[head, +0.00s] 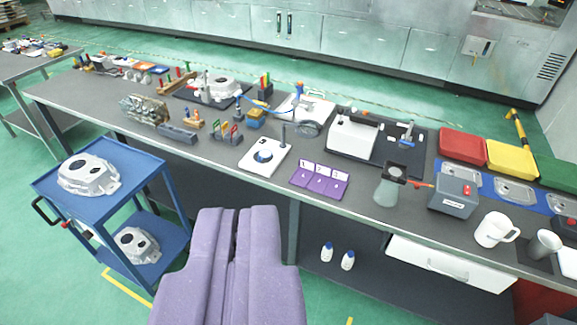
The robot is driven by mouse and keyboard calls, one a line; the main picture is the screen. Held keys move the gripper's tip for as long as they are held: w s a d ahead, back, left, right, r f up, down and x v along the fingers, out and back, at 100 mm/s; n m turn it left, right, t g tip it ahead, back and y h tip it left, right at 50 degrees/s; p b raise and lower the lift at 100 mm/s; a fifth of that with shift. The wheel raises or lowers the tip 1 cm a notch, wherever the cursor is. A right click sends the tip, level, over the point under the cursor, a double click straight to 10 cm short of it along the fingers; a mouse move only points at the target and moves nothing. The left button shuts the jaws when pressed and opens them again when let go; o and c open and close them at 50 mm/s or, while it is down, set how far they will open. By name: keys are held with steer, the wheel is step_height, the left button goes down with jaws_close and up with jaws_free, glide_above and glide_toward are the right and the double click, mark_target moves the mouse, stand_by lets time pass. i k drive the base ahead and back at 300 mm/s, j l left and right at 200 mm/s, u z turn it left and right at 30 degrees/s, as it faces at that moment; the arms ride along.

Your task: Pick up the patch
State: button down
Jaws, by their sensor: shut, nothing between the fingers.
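My gripper (238,210) is the purple two-part shape at the bottom centre. Its fingers are together with only a thin dark line between them, and nothing shows in them. It is in front of the long grey bench (220,150). On the bench's front part lie flat purple pieces (319,180) side by side, with white labels and small markings. They may be patches, but I cannot tell for sure. They are up and right of my gripper, apart from it. A white plate with a blue ring (265,156) lies to their left.
A blue cart (130,175) with metal castings (88,174) stands at the left. The bench holds a clear flask (390,186), a grey box (453,195), a white mug (495,229), and red and yellow bins (512,158). A white drawer (450,264) is under the bench.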

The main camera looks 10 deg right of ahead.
mark_target(264, 153)
steer(key=i+j, duration=0.15)
steer(key=i, duration=1.3)
steer(key=i+j+u, duration=0.15)
steer(key=i, duration=1.35)
